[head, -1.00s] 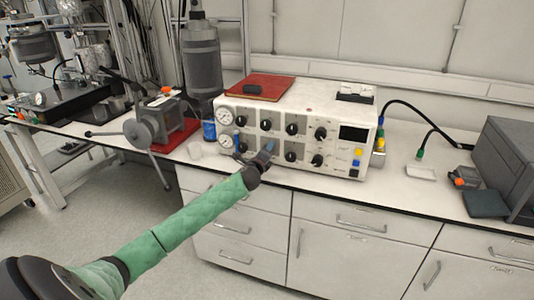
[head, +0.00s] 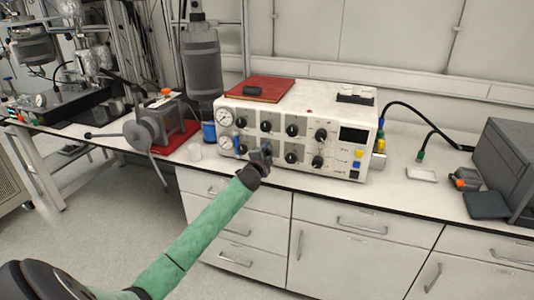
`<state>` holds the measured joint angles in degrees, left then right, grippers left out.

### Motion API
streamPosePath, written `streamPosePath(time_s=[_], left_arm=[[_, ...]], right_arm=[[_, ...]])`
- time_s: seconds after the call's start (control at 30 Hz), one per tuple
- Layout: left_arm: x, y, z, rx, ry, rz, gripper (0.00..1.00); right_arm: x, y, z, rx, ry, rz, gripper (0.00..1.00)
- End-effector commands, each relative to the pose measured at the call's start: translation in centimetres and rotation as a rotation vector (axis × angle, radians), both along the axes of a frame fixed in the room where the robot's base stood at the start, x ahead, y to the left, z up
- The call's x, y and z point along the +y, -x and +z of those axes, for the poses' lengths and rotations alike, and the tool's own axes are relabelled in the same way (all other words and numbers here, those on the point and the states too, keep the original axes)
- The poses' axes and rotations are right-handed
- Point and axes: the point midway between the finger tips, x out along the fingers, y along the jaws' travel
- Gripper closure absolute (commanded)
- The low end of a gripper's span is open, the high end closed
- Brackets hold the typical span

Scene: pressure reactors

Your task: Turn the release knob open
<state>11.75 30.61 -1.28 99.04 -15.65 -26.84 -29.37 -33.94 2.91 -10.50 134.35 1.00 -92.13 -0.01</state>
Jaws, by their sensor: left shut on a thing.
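The white control box (head: 345,155) stands on the bench with two round gauges at its left and two rows of black knobs on its front. My left gripper (head: 266,150) is at the lower row, left of the black knob (head: 291,157). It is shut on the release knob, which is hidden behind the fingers. The gripper also hides which way that knob points. My right gripper is not in view.
A red mat (head: 260,90) with a small dark item lies on the box. A grey clamp-like device (head: 155,125) and a blue-labelled jar (head: 209,131) stand to the left. Drawers are below the bench; cables and a grey case (head: 508,160) are at the right.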

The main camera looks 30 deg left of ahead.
Motion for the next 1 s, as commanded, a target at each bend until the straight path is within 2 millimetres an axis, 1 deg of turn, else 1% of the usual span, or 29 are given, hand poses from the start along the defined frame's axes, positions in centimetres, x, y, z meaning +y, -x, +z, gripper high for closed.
streamPosePath(time_s=[0.1, 0.33, 0.77, 0.8, 0.87, 0.9, 1.0], left_arm=[[0.08, 0.01, -0.07, -0.010, 0.047, 0.002, 0.83], [0.14, 0.01, -0.06, -0.021, 0.091, 0.002, 0.83], [0.12, 0.02, -0.09, -0.022, 0.098, 0.002, 0.83], [0.12, 0.02, -0.10, -0.022, 0.098, 0.002, 0.55], [0.10, 0.01, -0.09, -0.022, 0.098, 0.002, 0.43], [0.09, 0.01, -0.09, -0.022, 0.098, 0.002, 0.39], [0.05, 0.00, -0.07, -0.023, 0.097, 0.001, 0.39]], right_arm=[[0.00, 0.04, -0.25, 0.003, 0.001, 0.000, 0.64], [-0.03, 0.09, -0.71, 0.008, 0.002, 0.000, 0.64], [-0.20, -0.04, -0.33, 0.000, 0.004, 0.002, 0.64], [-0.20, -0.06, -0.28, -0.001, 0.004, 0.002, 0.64], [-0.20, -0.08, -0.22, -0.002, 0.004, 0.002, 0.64], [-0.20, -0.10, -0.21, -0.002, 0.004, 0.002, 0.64], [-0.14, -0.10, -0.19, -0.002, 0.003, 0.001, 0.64]])
